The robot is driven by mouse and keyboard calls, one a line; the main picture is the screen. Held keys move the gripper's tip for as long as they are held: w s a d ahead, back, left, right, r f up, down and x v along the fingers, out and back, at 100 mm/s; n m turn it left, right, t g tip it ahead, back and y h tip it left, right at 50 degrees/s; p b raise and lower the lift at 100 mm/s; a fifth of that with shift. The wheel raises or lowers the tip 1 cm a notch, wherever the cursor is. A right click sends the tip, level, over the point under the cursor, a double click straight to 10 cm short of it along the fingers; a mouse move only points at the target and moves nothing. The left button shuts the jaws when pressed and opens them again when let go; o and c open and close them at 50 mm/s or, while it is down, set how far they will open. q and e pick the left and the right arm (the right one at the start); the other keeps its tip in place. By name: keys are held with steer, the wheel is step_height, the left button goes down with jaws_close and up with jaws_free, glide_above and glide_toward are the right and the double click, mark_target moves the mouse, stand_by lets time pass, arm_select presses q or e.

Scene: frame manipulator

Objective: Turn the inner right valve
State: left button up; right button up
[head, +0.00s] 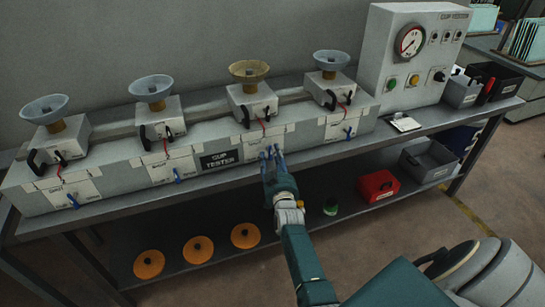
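The grey cup tester bench unit (110,190) carries several stations, each with a cup on top and a small valve with a blue handle on the front. The inner right station (250,102) is second from the right, under a tan cup (249,71). My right gripper (271,152) is at the lower front of this station, right where its blue valve handle sits. The fingers cover the handle, so its angle and any contact are hard to make out. The fingers look a little apart. My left gripper is not in view.
Blue handles of the other valves show at the outer left (73,201), inner left (178,176) and outer right (349,133). A gauge panel (400,60) stands at the right. The lower shelf holds orange discs (198,249) and a red box (378,187).

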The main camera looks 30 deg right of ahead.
steer(key=v, duration=0.7)
steer(key=shift+a+f, duration=0.1)
steer(key=s+a+f+n+g+y, duration=0.25)
steer(key=a+f, duration=0.25)
steer(key=f, duration=0.5)
steer(key=s+a+f+n+g+y, duration=0.1)
steer(key=s+a+f+y, duration=0.3)
steer(key=f, duration=0.6)
steer(key=s+a+f+n+g, duration=0.1)
steer(key=s+a+f+g, duration=0.15)
steer(key=s+f, duration=0.35)
steer(key=s+a+f+g, duration=0.1)
steer(key=s+a+f, duration=0.3)
steer(key=f, duration=0.4)
steer(key=s+f+n+g, duration=0.1)
steer(key=s+f, duration=0.4)
steer(key=s, duration=0.7)
steer(key=s+f+g, duration=0.4)
steer(key=s+f, duration=0.1)
steer(key=s, duration=0.7)
steer(key=s+a+f+n+g+y, duration=0.1)
steer(key=s+f+g, duration=0.2)
steer(key=s, duration=1)
step_height(320, 180, down, 2)
steer(key=shift+f+n, duration=0.25)
steer(key=shift+n, duration=0.1)
